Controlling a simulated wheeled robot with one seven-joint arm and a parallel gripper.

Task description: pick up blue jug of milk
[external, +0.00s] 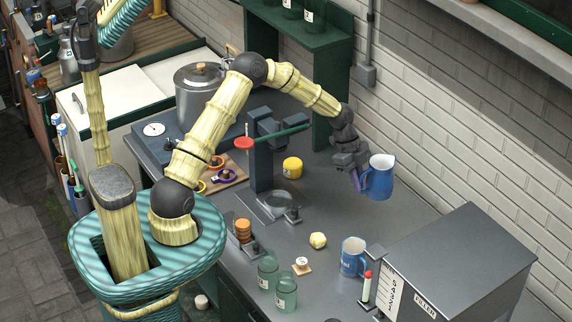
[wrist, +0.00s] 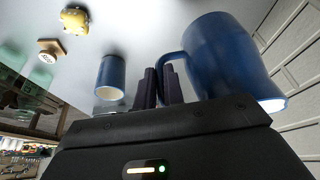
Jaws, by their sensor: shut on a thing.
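A blue jug (external: 379,178) is held up above the dark counter near the white brick wall. In the wrist view this jug (wrist: 225,62) fills the upper right, with its handle running to the fingers. My gripper (external: 359,184) is shut on the handle, at the jug's left side; its dark fingers also show in the wrist view (wrist: 160,85). The jug looks roughly upright in the external view.
A dark metal box (external: 460,265) stands at the right front. Green glass jars (external: 285,291), a yellow lump (external: 318,240) and a small stamp-like item (external: 301,265) sit on the counter. A press with a red knob (external: 244,143) stands left. Counter below the held jug is clear.

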